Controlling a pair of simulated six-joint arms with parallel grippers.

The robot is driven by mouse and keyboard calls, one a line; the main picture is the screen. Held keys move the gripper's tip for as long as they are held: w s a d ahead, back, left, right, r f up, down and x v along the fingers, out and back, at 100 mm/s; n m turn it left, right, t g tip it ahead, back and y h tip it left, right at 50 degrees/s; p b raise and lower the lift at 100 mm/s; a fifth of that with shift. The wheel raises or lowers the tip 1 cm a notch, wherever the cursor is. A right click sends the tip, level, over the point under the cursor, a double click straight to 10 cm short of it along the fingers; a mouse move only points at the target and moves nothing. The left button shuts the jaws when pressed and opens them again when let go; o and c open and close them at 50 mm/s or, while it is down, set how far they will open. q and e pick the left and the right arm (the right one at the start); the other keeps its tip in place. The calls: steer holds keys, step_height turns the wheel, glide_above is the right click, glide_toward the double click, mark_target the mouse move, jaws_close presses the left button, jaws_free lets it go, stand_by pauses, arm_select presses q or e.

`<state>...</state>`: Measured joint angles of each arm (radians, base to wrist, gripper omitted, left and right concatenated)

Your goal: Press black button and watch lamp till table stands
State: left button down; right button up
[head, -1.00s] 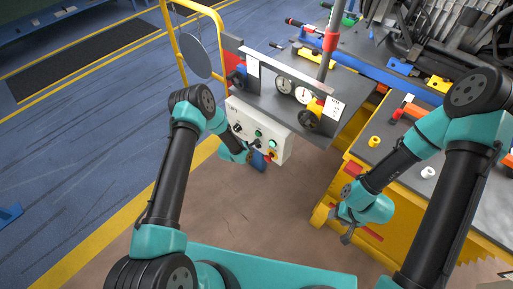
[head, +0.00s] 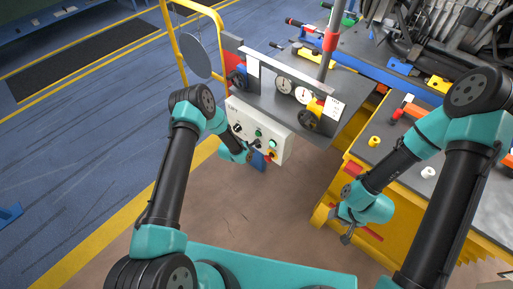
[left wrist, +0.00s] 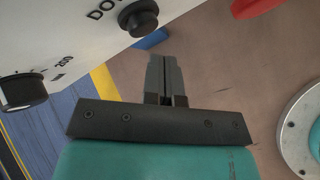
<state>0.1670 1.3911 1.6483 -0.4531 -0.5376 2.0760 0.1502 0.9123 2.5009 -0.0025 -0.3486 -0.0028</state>
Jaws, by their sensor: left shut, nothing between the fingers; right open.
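A white control box (head: 283,151) hangs on the front of a dark table (head: 345,122). It carries black knobs, green round parts and a red-and-yellow button (head: 270,155). In the left wrist view a black button (left wrist: 140,18) sits under letters beginning "DO" on the white panel. My left gripper (left wrist: 165,62) is shut and empty, its tips just below that button; I see a gap in the picture but cannot judge depth. In the head view it is at the box's lower edge (head: 250,154). My right gripper (head: 346,238) is open and empty beside the yellow bench. I cannot tell which round part is the lamp.
A yellow rail (head: 176,48) with a grey disc (head: 195,56) stands left. The yellow bench (head: 355,180) stands right. The brown floor between is clear.

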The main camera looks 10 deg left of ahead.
arm_select(q)
steer(key=shift+w+d, duration=0.1)
steer(key=shift+w, duration=0.1)
steer(key=shift+w+d, duration=0.15)
steer(key=shift+w, duration=0.05)
